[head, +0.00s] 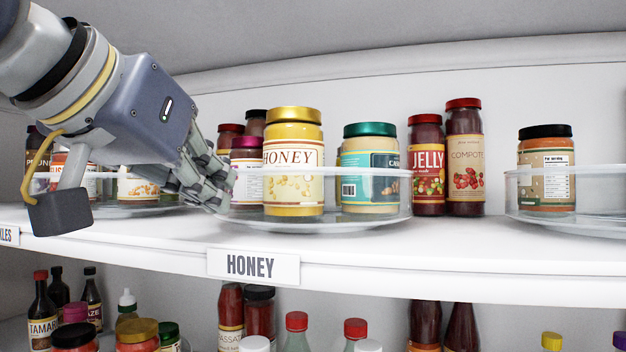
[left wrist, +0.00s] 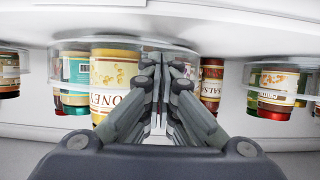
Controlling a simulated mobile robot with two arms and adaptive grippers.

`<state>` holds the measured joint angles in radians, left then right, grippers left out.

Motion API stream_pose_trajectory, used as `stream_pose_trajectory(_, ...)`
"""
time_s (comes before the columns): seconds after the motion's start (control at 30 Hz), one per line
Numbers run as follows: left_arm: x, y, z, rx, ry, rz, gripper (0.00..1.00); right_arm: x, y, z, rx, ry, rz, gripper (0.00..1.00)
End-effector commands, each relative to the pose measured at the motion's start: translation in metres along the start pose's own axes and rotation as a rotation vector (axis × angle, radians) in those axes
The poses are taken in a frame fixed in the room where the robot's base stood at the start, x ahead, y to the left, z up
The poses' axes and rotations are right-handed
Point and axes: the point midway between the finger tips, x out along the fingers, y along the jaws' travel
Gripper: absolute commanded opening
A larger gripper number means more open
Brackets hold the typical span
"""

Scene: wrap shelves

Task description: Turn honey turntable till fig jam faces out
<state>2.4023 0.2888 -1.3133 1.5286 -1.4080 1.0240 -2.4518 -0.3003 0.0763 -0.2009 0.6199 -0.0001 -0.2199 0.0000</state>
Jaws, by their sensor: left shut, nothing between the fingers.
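The honey turntable (head: 385,215), a clear round tray with a low rim, stands on the shelf above the HONEY label (head: 253,265). At its front is a gold-lidded honey jar (head: 293,165), also in the left wrist view (left wrist: 112,78). Right of it is a teal-lidded jar (head: 370,170). A magenta-lidded jar (head: 247,170) and darker-lidded jars stand at the left and back. I cannot read a fig jam label on any of them. My left gripper (head: 226,195) is shut and empty, its fingertips at the turntable's left rim; I cannot tell if they touch it.
A jelly jar (head: 427,165) and a compote jar (head: 465,160) stand right of the turntable. Another turntable (head: 590,195) is at the right, and one is partly hidden behind my arm at left. Bottles and jars fill the shelf below.

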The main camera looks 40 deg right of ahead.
Motion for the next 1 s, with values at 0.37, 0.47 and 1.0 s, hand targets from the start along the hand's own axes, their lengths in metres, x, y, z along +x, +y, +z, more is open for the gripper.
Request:
stream_pose_trajectory(0.37,-0.003,0.020,0.001,0.001,0.000,0.001,0.00,0.002,0.003,0.001,-0.002,0.000,0.004,0.00)
stream_pose_trajectory(0.47,-0.003,0.021,0.001,0.001,0.001,0.001,0.00,0.002,0.004,0.001,-0.002,0.000,0.005,0.00)
stream_pose_trajectory(1.0,-0.006,0.034,0.002,0.002,0.001,0.001,0.00,0.003,0.005,0.001,-0.001,0.000,0.006,0.00)
